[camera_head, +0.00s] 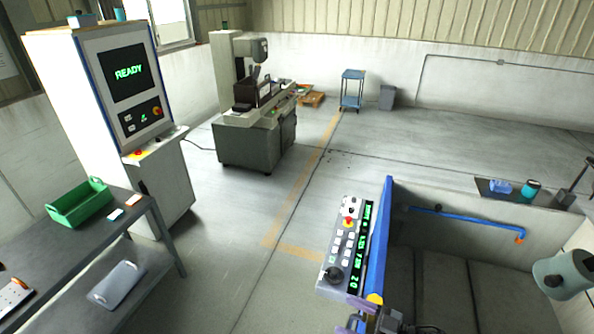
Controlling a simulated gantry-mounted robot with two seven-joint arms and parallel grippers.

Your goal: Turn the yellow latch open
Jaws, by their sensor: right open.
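The yellow latch (374,298) shows as a small yellow piece at the lower end of the blue edge of the machine tank (378,240). Only a little of it is visible, and I cannot tell its angle. My right gripper (358,317) is at the bottom edge of the view, just below the latch. Its jaws are open with nothing seen between them, and part of it is cut off by the frame. I cannot tell whether it touches the latch. My left gripper is not in view.
A control panel (346,245) with buttons and a knob stands left of the blue edge. A blue pipe (465,219) runs inside the tank. A bench with a green crate (80,203) is at left, by a cabinet reading READY (129,72). The middle floor is clear.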

